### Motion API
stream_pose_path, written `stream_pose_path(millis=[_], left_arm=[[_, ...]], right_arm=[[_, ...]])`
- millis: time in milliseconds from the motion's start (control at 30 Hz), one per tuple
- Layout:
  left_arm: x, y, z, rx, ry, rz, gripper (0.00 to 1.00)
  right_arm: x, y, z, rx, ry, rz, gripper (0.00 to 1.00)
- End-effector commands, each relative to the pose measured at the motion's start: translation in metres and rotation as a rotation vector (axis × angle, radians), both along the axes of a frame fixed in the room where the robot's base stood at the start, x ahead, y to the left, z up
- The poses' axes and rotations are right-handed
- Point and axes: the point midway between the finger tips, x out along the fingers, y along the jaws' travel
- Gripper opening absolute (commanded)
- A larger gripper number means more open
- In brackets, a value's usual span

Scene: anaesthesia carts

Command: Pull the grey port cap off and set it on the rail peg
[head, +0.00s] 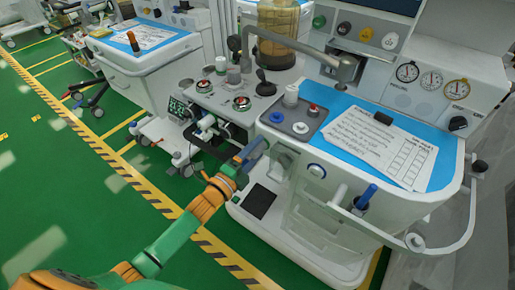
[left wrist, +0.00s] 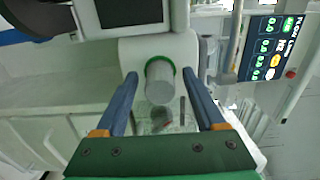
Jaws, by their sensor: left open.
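The grey port cap (left wrist: 159,84) is a short grey cylinder in front of a green ring on a white housing in the left wrist view. My left gripper (left wrist: 160,76) is open, with one blue finger on each side of the cap and gaps showing between. I cannot tell how deep the cap sits between the fingers. In the head view the left gripper (head: 252,152) is at the cart's left front corner and the cap cannot be made out. Posts stand at the front rail (head: 385,236), one white (head: 339,195) and one blue-topped (head: 365,197); I cannot tell which is the peg.
The cart's blue worktop (head: 345,110) carries a grey tray (head: 299,130) with knobs and a printed sheet (head: 385,143). A monitor screen (left wrist: 272,47) is at the upper right in the wrist view. Green floor (head: 60,170) is open at left.

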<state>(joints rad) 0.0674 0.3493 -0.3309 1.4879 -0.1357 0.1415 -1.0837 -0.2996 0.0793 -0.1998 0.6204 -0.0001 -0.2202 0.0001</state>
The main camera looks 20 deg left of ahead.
Motion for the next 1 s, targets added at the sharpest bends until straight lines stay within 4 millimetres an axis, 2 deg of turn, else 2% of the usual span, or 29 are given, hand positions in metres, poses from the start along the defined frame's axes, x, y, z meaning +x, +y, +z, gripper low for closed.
stream_pose_path(millis=[467,700,733,1000], left_arm=[[0.0000,0.0000,0.0001,0.001,0.000,0.000,0.71],[0.0000,0.0000,0.0001,0.001,0.000,0.000,0.06],[0.0000,0.0000,0.0002,0.001,0.000,0.000,0.00],[-0.0008,0.0003,0.0004,0.001,0.000,0.000,0.00]], right_arm=[[-0.0002,0.0000,0.0009,0.000,0.000,0.000,0.50],[-0.0003,0.0000,0.0009,0.000,0.000,0.000,0.50],[-0.0003,-0.0001,0.0009,0.000,0.000,0.000,0.50],[-0.0004,-0.0002,0.0016,0.000,0.001,0.000,0.50]])
